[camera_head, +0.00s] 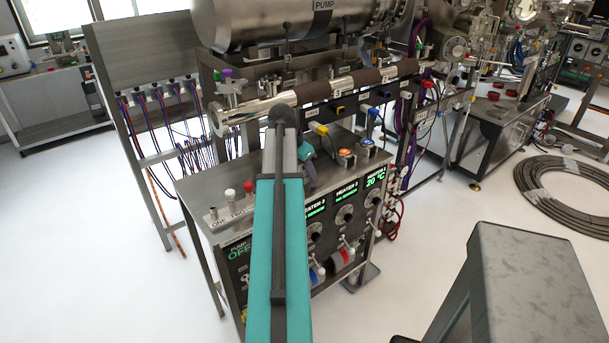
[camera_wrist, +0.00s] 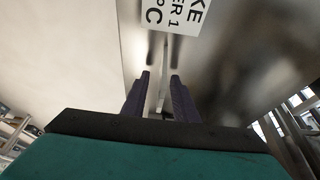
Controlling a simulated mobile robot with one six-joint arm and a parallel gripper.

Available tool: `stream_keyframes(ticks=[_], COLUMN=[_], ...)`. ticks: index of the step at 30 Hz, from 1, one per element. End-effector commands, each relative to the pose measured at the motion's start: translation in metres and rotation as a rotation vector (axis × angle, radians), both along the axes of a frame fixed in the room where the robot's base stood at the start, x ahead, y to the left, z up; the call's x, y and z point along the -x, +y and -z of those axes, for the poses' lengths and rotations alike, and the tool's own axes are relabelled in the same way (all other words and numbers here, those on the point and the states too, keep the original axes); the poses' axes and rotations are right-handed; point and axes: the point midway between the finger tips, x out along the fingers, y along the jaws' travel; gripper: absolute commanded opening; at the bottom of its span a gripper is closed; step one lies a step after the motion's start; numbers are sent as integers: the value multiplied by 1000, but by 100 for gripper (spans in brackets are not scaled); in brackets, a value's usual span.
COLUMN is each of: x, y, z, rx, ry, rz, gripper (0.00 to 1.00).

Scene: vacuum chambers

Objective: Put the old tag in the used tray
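A white tag (camera_wrist: 172,16) with black letters, ending "KE", "ER 1" and "C", shows at the top of the wrist view, cut off by the frame edge. My gripper (camera_wrist: 161,75) has two dark purple fingers below the tag. They stand apart, with a thin grey strip visible between them that I cannot identify. The tag appears beyond the fingertips, not between them. In the head view my gripper (camera_head: 309,178) is mostly hidden behind my teal arm, over the bench top. I cannot make out a used tray in either view.
The heater bench (camera_head: 345,205) has a panel with green displays. Small red and white knobs (camera_head: 240,193) stand at its left, and orange-topped switches (camera_head: 355,151) at its right. A metal tube (camera_head: 250,112) runs above. A grey block (camera_head: 540,280) stands front right. The floor at left is clear.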

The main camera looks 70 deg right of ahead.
Motion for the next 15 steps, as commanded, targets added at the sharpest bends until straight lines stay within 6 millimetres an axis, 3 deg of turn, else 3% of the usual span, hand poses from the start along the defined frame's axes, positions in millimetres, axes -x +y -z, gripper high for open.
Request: stream_keyframes(ticks=[8, 13, 15], x=[0, -1, -1], y=[0, 0, 0], z=[0, 0, 0], rx=[0, 0, 0], ry=[0, 0, 0], rz=[-1, -1, -1], gripper=[27, 1, 0])
